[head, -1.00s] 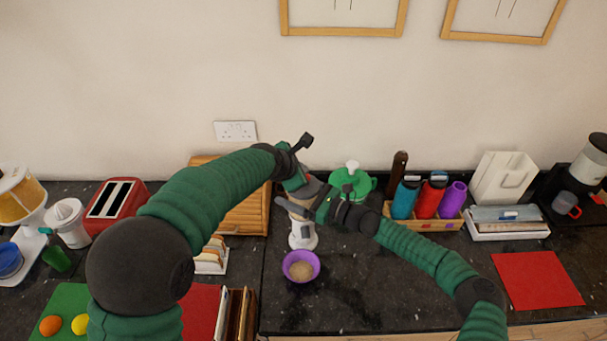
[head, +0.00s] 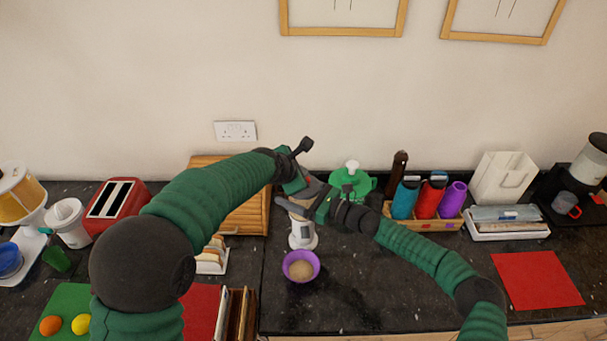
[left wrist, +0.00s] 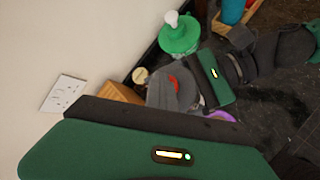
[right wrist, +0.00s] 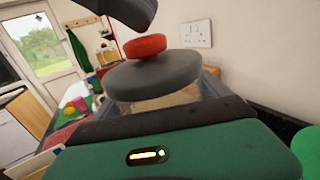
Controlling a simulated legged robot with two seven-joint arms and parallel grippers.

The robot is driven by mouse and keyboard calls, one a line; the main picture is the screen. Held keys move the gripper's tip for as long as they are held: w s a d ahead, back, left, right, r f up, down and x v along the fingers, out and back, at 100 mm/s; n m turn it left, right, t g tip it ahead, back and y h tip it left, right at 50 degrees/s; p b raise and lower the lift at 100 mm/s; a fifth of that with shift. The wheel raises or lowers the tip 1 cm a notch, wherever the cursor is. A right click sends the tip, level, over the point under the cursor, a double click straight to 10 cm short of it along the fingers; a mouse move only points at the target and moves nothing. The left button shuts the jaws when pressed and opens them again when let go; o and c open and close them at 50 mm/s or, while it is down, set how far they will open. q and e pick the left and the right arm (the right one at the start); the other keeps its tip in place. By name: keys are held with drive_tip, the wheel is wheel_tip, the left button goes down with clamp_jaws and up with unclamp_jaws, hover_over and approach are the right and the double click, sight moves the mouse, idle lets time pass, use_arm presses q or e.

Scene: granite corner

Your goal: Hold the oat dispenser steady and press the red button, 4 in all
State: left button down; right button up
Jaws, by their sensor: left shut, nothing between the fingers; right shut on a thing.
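The oat dispenser (head: 302,235) stands upright on the dark counter, its upper part hidden behind my grippers in the head view. The right wrist view shows its grey lid (right wrist: 155,75) and red button (right wrist: 145,46). My right gripper (head: 303,207) is shut around the dispenser's body below the lid. My left gripper (head: 302,188) is shut and empty above the lid. Its dark fingertips (right wrist: 128,12) are just over the button; the right wrist view suggests a thin gap. The button also shows in the left wrist view (left wrist: 174,82). A purple bowl (head: 287,273) holding oats stands below the dispenser.
A green lidded pot (head: 351,182) stands right behind my right gripper. A wooden bread box (head: 243,217) and toast rack (head: 212,262) are to the left. A crate of bottles (head: 427,223) is to the right. The counter right of the bowl is clear.

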use_arm(q)
drive_tip(key=shift+f, duration=0.15)
drive_tip(key=shift+r, duration=1.55)
drive_tip(key=shift+r, duration=2.5)
wheel_tip(320, 180, up, 4)
drive_tip(key=shift+f, duration=0.15)
drive_tip(key=shift+w, duration=0.1)
drive_tip(key=shift+f, duration=4.45)
